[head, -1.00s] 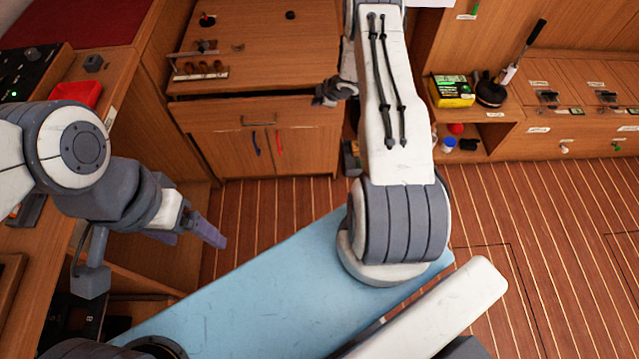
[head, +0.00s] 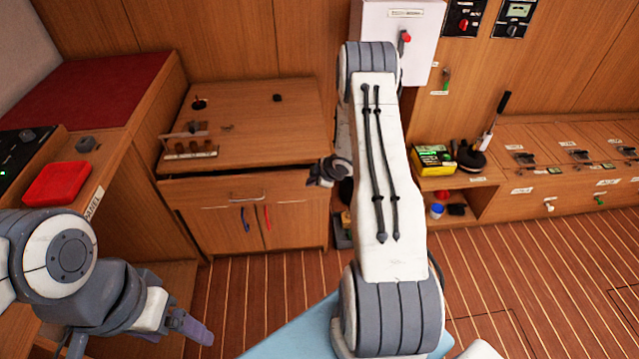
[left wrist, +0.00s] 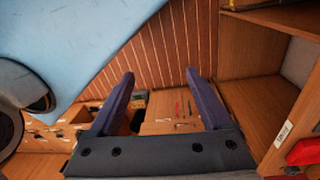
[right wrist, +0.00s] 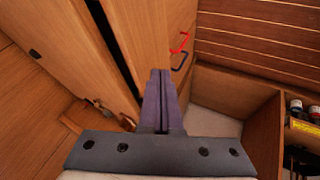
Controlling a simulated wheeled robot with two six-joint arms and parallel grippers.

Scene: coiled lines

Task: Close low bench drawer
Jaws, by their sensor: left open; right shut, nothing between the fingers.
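The low bench drawer (head: 205,193) is the wooden front with a bar handle (head: 247,196) under the bench top (head: 240,130). It stands slightly out, with a dark gap above its front. My right gripper (head: 322,174) is at the right end of the drawer, fingers shut and empty. In the right wrist view the shut fingers (right wrist: 160,75) are beside the dark gap; contact cannot be told. My left gripper (head: 203,332) is low at the left, away from the drawer. Its open, empty fingers (left wrist: 158,75) show in the left wrist view, with the cabinet far beyond.
Doors with a blue handle (head: 246,219) and a red handle (head: 267,217) are below the drawer. A side counter with a red tray (head: 57,183) is at the left. A blue surface (head: 300,335) is in front. Plank floor (head: 255,290) is clear before the cabinet.

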